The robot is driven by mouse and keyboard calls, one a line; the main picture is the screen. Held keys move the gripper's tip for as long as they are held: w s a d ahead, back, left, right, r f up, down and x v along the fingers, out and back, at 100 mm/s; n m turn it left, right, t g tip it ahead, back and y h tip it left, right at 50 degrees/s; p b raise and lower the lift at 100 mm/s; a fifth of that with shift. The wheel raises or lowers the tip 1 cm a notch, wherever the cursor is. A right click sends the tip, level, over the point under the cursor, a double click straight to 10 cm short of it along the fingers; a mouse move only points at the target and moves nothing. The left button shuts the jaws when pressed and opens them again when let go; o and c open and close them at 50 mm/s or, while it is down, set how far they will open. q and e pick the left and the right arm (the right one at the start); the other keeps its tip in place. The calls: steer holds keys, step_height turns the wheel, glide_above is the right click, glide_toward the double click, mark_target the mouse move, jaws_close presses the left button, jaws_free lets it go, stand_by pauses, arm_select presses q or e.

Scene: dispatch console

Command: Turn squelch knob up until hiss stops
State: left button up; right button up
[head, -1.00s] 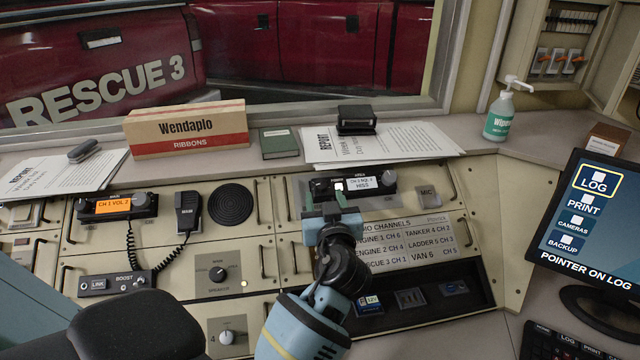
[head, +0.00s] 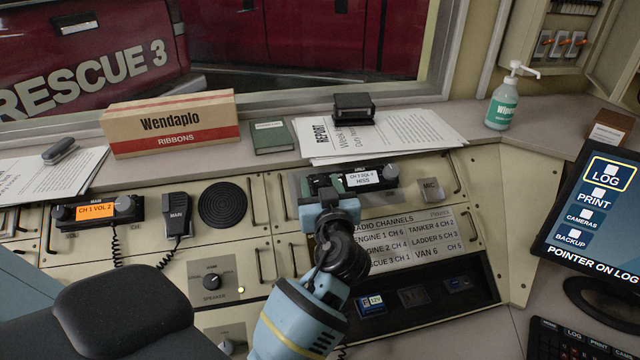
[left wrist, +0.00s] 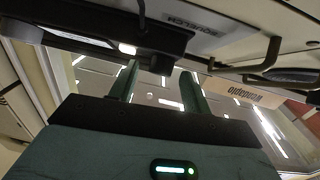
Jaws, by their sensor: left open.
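The upper radio on the sloped console, with a white display (head: 363,178) reading HISS on its second line, is partly behind my left gripper (head: 328,190). A dark knob (head: 390,173) shows at the radio's right end; its left end is covered by my gripper. The left wrist view shows an upside-down SQUELCH label (left wrist: 190,23) beside the dark radio body (left wrist: 95,28). Contact with the radio cannot be told. My right gripper is not seen.
A radio with an orange display (head: 95,212), a handset (head: 177,215) and a speaker knob (head: 211,282) lie to the left. The channel list panel (head: 405,240) is right of my wrist. Papers (head: 400,135) and a ribbons box (head: 170,122) sit on the ledge.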

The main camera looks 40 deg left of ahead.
arm_select(q)
steer(key=shift+c, duration=0.9)
steer(key=c, duration=0.8)
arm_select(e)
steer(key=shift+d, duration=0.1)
arm_select(q)
steer(key=shift+r, duration=0.1)
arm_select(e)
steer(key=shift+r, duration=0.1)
